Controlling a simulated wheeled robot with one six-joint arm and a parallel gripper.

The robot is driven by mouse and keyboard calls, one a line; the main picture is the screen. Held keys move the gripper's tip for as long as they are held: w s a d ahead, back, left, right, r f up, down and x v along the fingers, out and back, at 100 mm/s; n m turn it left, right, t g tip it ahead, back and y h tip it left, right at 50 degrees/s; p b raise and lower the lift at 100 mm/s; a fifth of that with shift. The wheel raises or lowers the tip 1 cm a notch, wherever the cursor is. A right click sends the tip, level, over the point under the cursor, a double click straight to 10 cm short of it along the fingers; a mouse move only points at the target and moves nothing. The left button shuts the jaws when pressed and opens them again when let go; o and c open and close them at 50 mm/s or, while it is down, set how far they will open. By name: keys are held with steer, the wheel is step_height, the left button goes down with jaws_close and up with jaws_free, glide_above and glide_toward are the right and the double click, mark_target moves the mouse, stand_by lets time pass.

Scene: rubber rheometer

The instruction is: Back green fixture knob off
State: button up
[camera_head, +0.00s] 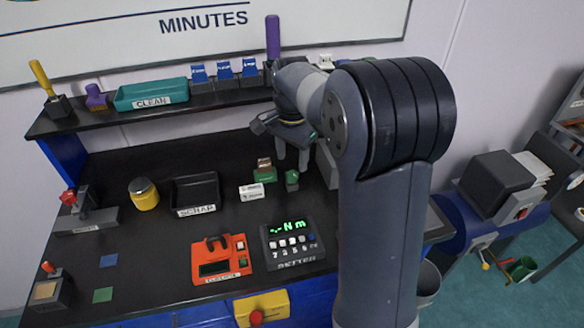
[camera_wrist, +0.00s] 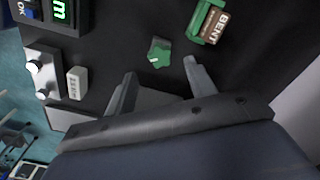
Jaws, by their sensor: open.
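The green knob (camera_wrist: 159,52) has a lobed shape and a pale mark on top. In the wrist view it lies just beyond the gap between my two fingertips. In the head view the knob (camera_head: 292,180) stands on the black bench, right of a green fixture. My gripper (camera_head: 293,160) points down above it with its fingers apart. In the wrist view my gripper (camera_wrist: 160,72) is open and empty, with one finger on each side of the knob's line. The green fixture (camera_wrist: 202,20) holds a brown block marked BENT (camera_wrist: 217,25).
A white labelled block (camera_head: 251,192) and a black SCRAP tray (camera_head: 196,190) lie left of the knob. A torque readout (camera_head: 291,243) and an orange device (camera_head: 219,258) stand nearer the front. A shelf (camera_head: 80,119) with a CLEAN tray (camera_head: 151,94) runs behind.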

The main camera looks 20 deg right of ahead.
mark_target(292, 174)
steer(key=shift+f, duration=2.5)
steer(key=c, duration=1)
steer(key=shift+n, duration=0.4)
steer(key=n, duration=0.4)
steer(key=shift+n+p, duration=0.3)
steer(key=n, duration=0.5)
steer(key=shift+n, duration=0.4)
